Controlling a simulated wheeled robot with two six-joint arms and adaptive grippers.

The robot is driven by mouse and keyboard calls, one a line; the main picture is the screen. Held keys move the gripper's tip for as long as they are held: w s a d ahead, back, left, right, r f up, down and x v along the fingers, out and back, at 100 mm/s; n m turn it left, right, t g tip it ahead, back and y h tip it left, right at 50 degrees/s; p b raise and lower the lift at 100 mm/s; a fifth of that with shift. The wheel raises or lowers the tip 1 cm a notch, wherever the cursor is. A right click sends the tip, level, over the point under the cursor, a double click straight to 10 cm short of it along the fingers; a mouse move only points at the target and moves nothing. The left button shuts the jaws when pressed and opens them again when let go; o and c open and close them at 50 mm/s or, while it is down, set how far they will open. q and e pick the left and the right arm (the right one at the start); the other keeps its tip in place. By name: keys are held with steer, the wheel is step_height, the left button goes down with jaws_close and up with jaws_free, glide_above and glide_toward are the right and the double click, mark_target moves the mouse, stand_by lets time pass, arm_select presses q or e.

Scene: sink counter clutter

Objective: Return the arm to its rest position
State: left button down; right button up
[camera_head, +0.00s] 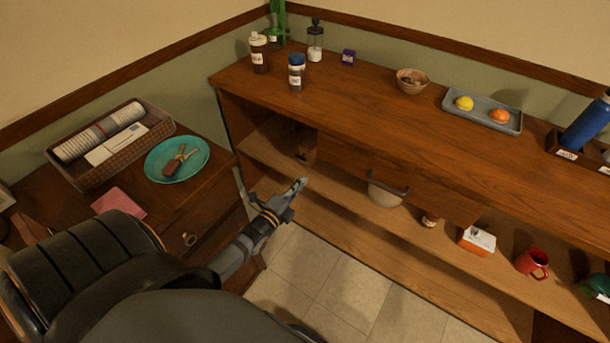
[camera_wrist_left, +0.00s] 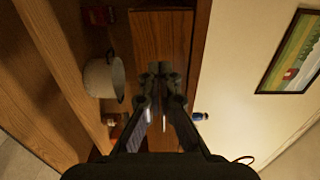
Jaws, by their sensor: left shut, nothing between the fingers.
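My left gripper (camera_head: 298,187) is in the middle of the head view, shut and empty, in front of the lower shelf of the wooden counter. Its arm comes in from the lower left. In the left wrist view the gripper's fingers (camera_wrist_left: 160,95) are together with nothing between them. A pale pot (camera_wrist_left: 102,78) shows beyond them to the left; it is partly hidden under the drawer in the head view (camera_head: 383,195). My right gripper is not in view.
A side cabinet at left holds a teal plate (camera_head: 177,159) and a woven tray (camera_head: 110,165). Bottles, a wooden bowl (camera_head: 411,81) and a grey tray (camera_head: 482,121) stand on the counter. A red mug (camera_head: 532,263) is on the shelf. The tiled floor (camera_head: 350,290) is clear.

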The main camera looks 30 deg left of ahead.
arm_select(q)
steer(key=s+a+f+n+g+y+p, duration=0.15)
steer(key=s+f+n+g, duration=0.45)
steer(key=f, duration=0.6)
steer(key=s+a+f+n+g+p, duration=0.15)
steer(key=s+f+n, duration=0.25)
steer(key=s+f, duration=0.65)
steer(key=s+d+f+n+g, duration=0.1)
steer(key=s+f+n+g, duration=0.1)
steer(key=s, duration=0.5)
steer(key=s+d+f+n+g+p, duration=0.1)
steer(key=s+d+f+n+g, duration=0.1)
steer(key=s+f, duration=0.5)
steer(key=s+d+f+n+g+p, duration=0.1)
steer(key=s+f+n+g, duration=0.3)
steer(key=s, duration=0.5)
steer(key=shift+d+f+g, duration=0.2)
steer(key=shift+f+g, duration=0.45)
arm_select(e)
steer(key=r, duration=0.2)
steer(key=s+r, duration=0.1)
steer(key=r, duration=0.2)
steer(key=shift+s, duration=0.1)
